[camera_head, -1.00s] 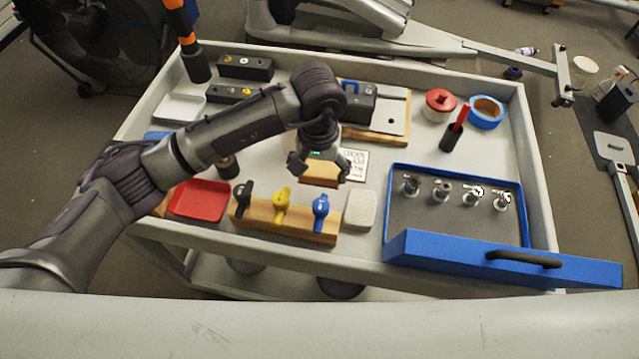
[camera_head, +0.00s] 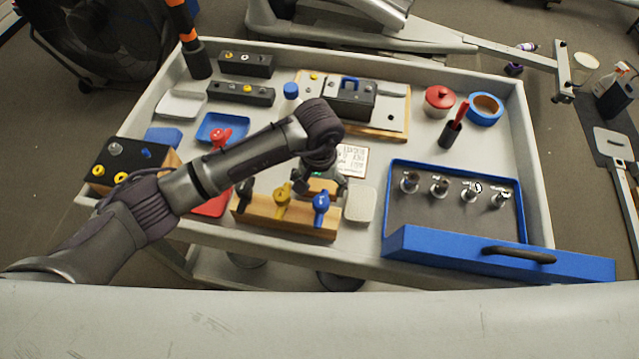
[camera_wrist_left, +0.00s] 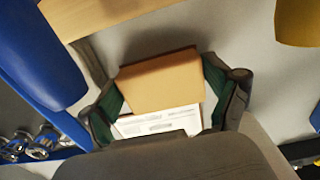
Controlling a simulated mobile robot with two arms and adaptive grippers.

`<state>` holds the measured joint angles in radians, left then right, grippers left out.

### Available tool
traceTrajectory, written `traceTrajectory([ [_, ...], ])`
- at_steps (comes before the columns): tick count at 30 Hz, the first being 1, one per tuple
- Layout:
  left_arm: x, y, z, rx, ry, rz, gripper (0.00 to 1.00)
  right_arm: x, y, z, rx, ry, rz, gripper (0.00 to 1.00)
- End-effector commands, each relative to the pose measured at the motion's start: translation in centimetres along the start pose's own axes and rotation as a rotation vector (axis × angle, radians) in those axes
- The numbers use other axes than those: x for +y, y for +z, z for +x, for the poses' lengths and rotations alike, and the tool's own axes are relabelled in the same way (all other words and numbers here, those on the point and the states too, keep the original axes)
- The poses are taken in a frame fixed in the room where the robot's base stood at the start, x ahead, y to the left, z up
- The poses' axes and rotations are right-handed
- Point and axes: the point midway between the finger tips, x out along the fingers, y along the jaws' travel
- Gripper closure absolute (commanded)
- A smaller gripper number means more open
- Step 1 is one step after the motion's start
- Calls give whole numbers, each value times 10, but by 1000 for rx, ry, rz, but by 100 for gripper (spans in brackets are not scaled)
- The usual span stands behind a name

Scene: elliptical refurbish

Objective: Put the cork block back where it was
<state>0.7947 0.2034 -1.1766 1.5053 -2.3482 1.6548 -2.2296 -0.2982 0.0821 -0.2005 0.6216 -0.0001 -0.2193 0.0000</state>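The tan cork block (camera_head: 321,186) is behind the wooden rack (camera_head: 275,218) that carries black, yellow and blue valve handles. My left gripper (camera_head: 321,187) comes down from above, with one finger on each side of the block. In the left wrist view the block (camera_wrist_left: 162,82) sits between the green finger pads (camera_wrist_left: 165,92), which appear to touch its two ends. A printed white card (camera_head: 353,160) lies just behind it, partly covered. I cannot tell whether the block's underside touches the cart top. My right gripper is not in view.
A pale square pad (camera_head: 360,204) stands right of the rack. The blue drawer tray (camera_head: 393,205) with metal fittings is farther right. A red tray (camera_head: 213,207) is left, partly under my arm. A black device (camera_head: 352,98) on a board is behind.

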Motion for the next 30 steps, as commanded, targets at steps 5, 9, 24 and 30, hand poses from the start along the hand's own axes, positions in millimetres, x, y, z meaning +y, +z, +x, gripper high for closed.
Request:
traceTrajectory([
  [5,0,0,-1,0,0,0,0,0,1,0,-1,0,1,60],
  [9,0,0,-1,0,0,0,0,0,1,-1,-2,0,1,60],
  [24,0,-2,-69,7,0,1,0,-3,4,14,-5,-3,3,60],
  [30,0,-1,-105,4,0,0,0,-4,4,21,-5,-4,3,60],
])
